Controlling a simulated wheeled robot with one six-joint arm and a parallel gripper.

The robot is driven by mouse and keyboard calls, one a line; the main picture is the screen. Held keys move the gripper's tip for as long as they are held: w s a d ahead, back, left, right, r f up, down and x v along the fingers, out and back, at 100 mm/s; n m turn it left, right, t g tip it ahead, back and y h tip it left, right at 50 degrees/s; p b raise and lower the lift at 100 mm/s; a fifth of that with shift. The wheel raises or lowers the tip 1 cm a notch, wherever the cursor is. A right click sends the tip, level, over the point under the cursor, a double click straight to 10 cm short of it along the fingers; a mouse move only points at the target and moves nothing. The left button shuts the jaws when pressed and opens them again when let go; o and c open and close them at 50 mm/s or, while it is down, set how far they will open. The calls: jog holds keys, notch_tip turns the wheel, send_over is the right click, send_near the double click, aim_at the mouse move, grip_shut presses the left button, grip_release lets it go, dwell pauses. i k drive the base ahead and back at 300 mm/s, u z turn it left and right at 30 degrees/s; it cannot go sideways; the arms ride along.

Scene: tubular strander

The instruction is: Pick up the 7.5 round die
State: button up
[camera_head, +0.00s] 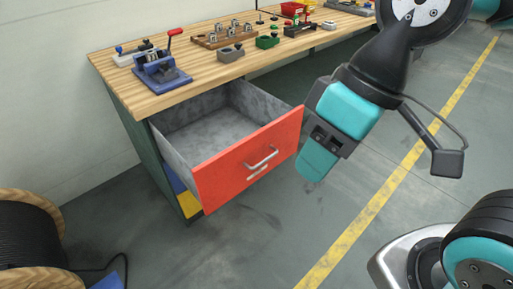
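I cannot make out which object is the 7.5 round die; any markings are too small to read. Several small silver pieces stand in a wooden rack (206,43) on the workbench, and they may be dies. My gripper (315,162) hangs pointing down and left, to the right of the open drawer's red front and apart from it. Its teal finger end shows from the side, so whether it is open or shut is unclear. Nothing is visibly held in it.
The workbench (122,75) carries a blue vise-like tool (160,70), grey and green blocks, and a red bin (292,9). An open drawer (240,165), seemingly empty, sticks out in front. A cable reel (35,245) stands lower left.

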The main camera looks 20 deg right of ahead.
aim_at(152, 55)
jog(key=z, duration=0.05)
jog(key=k, duration=0.5)
jog(key=u, duration=1.05)
jog(key=i, duration=1.8)
jog(key=z, duration=0.45)
